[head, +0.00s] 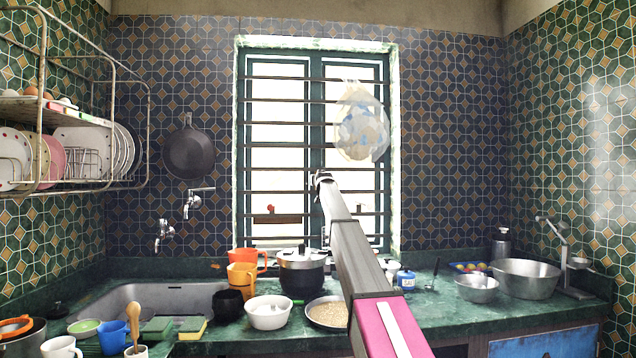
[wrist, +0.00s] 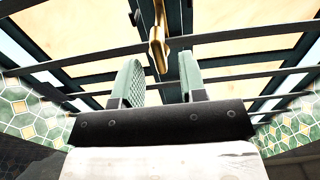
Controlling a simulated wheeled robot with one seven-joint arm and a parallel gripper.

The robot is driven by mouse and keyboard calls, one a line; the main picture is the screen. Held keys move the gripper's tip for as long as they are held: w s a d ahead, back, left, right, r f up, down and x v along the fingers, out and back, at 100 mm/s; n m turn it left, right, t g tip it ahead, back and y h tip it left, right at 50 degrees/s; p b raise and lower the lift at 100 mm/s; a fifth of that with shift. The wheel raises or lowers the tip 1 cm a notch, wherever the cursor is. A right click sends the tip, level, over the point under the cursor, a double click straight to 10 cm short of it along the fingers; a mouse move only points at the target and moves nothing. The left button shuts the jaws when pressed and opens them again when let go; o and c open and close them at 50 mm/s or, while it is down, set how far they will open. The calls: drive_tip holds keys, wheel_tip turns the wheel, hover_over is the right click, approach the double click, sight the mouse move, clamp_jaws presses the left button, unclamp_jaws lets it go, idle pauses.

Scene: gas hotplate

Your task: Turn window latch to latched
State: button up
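The brass window latch (wrist: 157,42) hangs at the middle of the window in the wrist view. Its lower end reaches into the gap between my fingertips, with space visible on both sides. My gripper (wrist: 159,62) has two green padded fingers held apart, and they are not closed on the latch. The window (head: 285,130) has green frames and horizontal bars in the head view. My gripper (head: 321,178) is at the lower middle of the window there, and I cannot make out the latch in that view.
Dark horizontal bars (wrist: 240,38) cross the window close to my fingers. A clear bag (head: 361,125) hangs at the window's right. Below are a black pot (head: 301,274), orange cups (head: 241,276), a white bowl (head: 268,313) and a sink (head: 160,297). Metal bowls (head: 525,279) stand at right.

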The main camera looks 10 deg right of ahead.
drive_tip(key=w, duration=0.5)
drive_tip(key=shift+w, duration=0.2)
clamp_jaws()
